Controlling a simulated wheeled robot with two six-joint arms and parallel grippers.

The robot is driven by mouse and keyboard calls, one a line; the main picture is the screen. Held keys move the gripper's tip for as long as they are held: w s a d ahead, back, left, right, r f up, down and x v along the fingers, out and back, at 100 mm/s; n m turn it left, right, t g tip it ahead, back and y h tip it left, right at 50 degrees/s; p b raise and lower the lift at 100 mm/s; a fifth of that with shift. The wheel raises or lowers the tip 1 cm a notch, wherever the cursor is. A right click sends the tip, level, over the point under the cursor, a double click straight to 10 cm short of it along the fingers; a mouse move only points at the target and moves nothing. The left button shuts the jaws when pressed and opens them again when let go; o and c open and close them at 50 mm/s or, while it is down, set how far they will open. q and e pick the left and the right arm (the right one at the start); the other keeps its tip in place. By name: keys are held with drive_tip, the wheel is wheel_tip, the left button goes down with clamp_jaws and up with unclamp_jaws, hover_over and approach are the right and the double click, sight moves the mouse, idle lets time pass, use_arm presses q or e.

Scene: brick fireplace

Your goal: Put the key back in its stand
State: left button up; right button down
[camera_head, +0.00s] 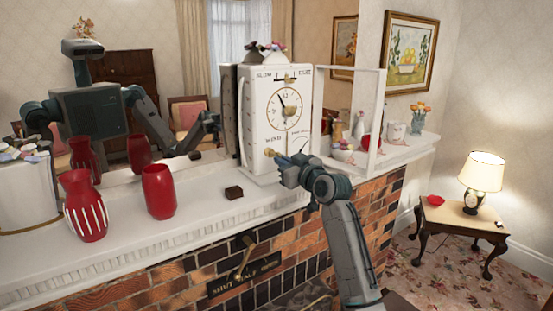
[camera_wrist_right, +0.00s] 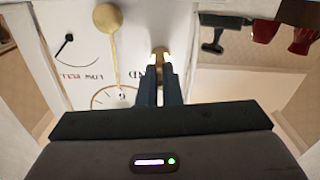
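The brass key (camera_head: 270,153) is at the winding hole on the front of the white clock (camera_head: 262,105). In the right wrist view the key (camera_wrist_right: 160,53) sits between the fingertips of my right gripper (camera_wrist_right: 160,75), which look closed on it. In the head view my right gripper (camera_head: 284,162) reaches the clock's lower face from the right. A small dark brown block (camera_head: 233,192), which may be the key's stand, lies on the mantel in front of the clock. My left gripper is not directly in view.
Two red vases (camera_head: 158,191) (camera_head: 86,206) and a white pot (camera_head: 25,190) stand left on the white mantel (camera_head: 190,232). The clock's glass door (camera_head: 352,120) is swung open to the right. Bowls and flowers (camera_head: 418,118) stand beyond it. A mirror behind reflects me.

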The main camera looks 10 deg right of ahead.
drive_tip(key=shift+p+v, duration=0.35)
drive_tip(key=shift+v, duration=1.25)
drive_tip(key=shift+s+d, duration=0.2)
drive_tip(key=shift+s, duration=0.25)
